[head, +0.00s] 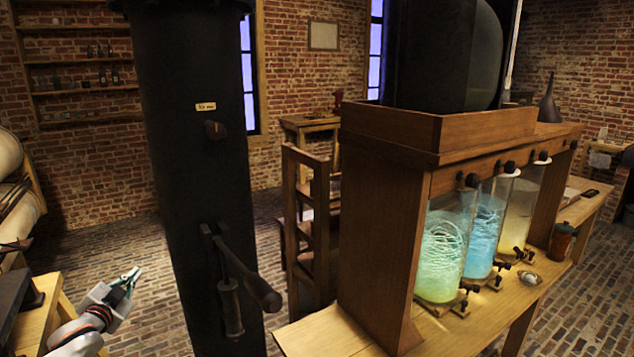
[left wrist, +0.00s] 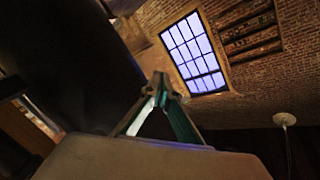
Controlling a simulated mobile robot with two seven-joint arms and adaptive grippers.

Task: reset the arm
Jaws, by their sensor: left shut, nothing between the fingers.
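My left gripper (head: 127,279) is at the lower left of the head view, over the brick floor and beside a wooden table's corner. Its fingers are shut and empty, pointing up and to the right. In the left wrist view the closed fingertips (left wrist: 161,80) meet at a point, with a window and brick wall beyond. The gripper is apart from the dark column (head: 195,150) to its right. My right gripper is not in view.
A wooden stand (head: 380,220) holds three glass jars: green (head: 442,250), blue (head: 484,235) and yellowish (head: 519,215), with black taps in front. A lever (head: 240,275) sticks out from the column. A wooden table (head: 45,312) is at the lower left. Shelves (head: 85,90) line the back wall.

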